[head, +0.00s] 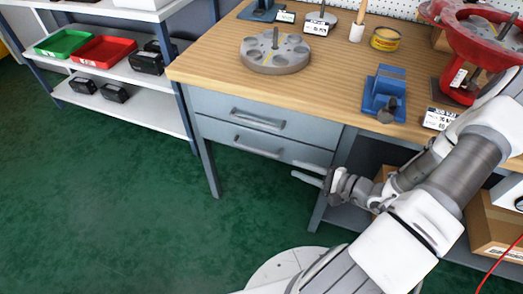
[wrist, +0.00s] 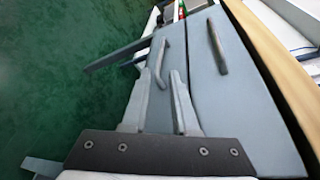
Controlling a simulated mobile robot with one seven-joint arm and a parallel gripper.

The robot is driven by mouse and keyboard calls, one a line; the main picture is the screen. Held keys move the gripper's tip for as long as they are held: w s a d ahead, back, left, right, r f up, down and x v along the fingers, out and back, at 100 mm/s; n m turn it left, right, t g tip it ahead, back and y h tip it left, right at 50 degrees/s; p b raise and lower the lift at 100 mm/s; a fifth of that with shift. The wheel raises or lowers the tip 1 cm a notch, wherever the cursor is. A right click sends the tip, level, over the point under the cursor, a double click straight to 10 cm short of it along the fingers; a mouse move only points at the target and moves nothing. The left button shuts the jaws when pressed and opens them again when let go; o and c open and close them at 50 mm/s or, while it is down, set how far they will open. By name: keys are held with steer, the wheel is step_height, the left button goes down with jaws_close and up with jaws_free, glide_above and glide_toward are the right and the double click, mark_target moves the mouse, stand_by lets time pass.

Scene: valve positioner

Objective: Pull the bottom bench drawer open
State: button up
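The bottom bench drawer (head: 300,152) is a grey-blue front under the top drawer, and it looks shut, flush with the one above. Its bar handle (head: 257,147) runs along the front. My gripper (head: 301,172) is just right of that handle, in front of the drawer's right part, with its fingers apart and empty. In the wrist view the bottom drawer's handle (wrist: 162,62) lies ahead, its near end appearing between the two open fingertips (wrist: 159,73). Whether the fingers overlap the handle in depth, I cannot tell.
The top drawer's handle (head: 257,119) is just above. The wooden bench top (head: 215,62) carries a round metal disc (head: 275,52), a blue block (head: 384,92) and a red valve (head: 487,45). A cardboard box (head: 495,225) sits lower right. Green floor before the drawers is clear.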

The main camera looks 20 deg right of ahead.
mark_target(264, 152)
steer(key=shift+m+t+h, duration=0.4)
steer(key=shift+m+t, duration=0.2)
steer(key=shift+m, duration=0.1)
steer(key=b+x, duration=0.1)
steer(key=x, duration=0.4)
steer(key=f+b+x, duration=0.1)
steer(key=b+x, duration=0.1)
steer(key=x, duration=0.3)
steer(key=d+f+b+x, duration=0.1)
steer(key=x, duration=0.4)
steer(key=shift+w+a+b, duration=0.15)
steer(key=shift+w+b, duration=0.15)
steer(key=shift+w, duration=0.1)
steer(key=shift+w+a, duration=0.4)
steer(key=shift+w, duration=0.2)
steer(key=shift+c, duration=0.3)
jaws_close()
